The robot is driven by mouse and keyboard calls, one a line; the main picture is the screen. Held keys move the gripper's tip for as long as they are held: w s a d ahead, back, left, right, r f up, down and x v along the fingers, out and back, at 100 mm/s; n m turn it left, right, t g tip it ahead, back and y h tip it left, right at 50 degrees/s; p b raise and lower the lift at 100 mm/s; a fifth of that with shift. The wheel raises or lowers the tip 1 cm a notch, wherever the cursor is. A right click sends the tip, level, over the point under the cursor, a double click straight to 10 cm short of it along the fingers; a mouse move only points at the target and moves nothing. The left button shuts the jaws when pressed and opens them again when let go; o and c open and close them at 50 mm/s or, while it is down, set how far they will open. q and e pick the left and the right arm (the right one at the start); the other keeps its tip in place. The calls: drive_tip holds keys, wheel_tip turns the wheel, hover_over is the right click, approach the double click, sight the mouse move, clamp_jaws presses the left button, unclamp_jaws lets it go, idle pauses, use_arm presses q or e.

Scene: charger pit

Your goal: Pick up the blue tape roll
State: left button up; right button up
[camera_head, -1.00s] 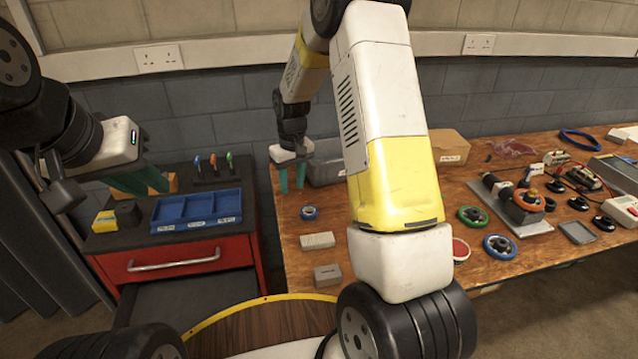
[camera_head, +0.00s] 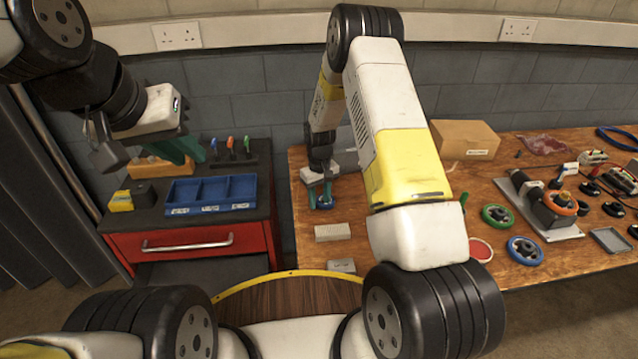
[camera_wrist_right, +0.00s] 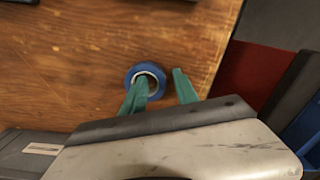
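The blue tape roll (camera_head: 324,204) lies flat near the left end of the wooden bench. In the right wrist view the roll (camera_wrist_right: 132,73) shows its blue ring and pale core. My right gripper (camera_head: 319,194) is down at the roll, with its teal fingers apart. In the right wrist view, one finger of the right gripper (camera_wrist_right: 161,80) overlaps the roll's central hole and the other stands outside its right side. Whether they touch the roll is unclear. My left gripper (camera_head: 178,150) hangs over the back of the red cabinet, away from the roll; its finger gap is unclear.
Pale blocks (camera_head: 332,232) lie in front of the roll. A cardboard box (camera_head: 464,140) stands further right. The red cabinet (camera_head: 190,243) holds a blue tray (camera_head: 210,194). Green (camera_head: 497,216) and blue-rimmed (camera_head: 525,250) wheels lie farther right on the bench.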

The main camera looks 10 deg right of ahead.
clamp_jaws()
drive_tip(key=shift+r, duration=0.15)
